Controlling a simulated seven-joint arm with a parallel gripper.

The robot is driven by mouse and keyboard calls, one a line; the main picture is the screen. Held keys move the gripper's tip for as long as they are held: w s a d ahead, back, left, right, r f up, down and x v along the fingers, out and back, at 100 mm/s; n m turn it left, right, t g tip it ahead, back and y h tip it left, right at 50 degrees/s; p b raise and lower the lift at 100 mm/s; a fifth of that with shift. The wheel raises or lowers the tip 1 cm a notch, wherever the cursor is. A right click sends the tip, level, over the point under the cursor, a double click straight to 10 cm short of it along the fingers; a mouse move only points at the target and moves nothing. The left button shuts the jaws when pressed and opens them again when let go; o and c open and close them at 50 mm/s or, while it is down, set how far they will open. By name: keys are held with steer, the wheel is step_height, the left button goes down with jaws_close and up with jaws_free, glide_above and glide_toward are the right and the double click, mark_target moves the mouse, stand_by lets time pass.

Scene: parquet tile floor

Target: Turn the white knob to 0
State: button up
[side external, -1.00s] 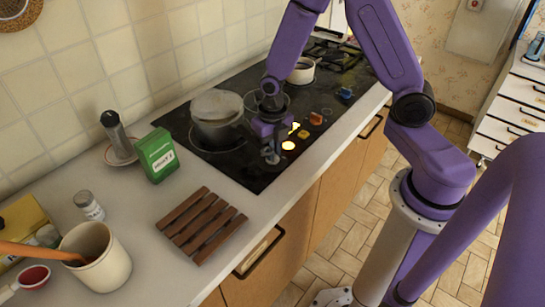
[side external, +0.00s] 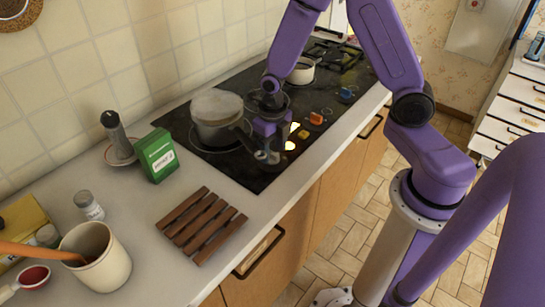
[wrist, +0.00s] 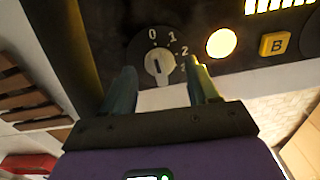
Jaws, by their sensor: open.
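The white knob (wrist: 158,66) sits on a black dial plate marked 0, 1 and 2 in the wrist view. Gaps show between the fingers and the knob in this view. In the side external view my gripper (side external: 267,152) is low over the cooktop's front edge, and the knob is hard to make out there.
Beside the knob are a round yellow light (wrist: 221,43) and a yellow button marked B (wrist: 275,44). A lidded pot (side external: 216,120) stands close behind my gripper. Orange (side external: 316,118) and blue (side external: 346,95) knobs lie farther along the cooktop. A wooden trivet (side external: 200,225) lies on the counter.

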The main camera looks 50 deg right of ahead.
mark_target(273, 153)
steer(key=shift+r, duration=3.3)
steer(key=s+a+r+m, duration=0.1)
steer(key=s+r+m, duration=0.3)
steer(key=s+m, duration=0.7)
steer(key=s+a+r+m, duration=0.1)
steer(key=s+r+m, duration=0.4)
steer(key=s+m, duration=0.5)
steer(key=shift+s+m, duration=0.4)
steer(key=shift+m, duration=0.3)
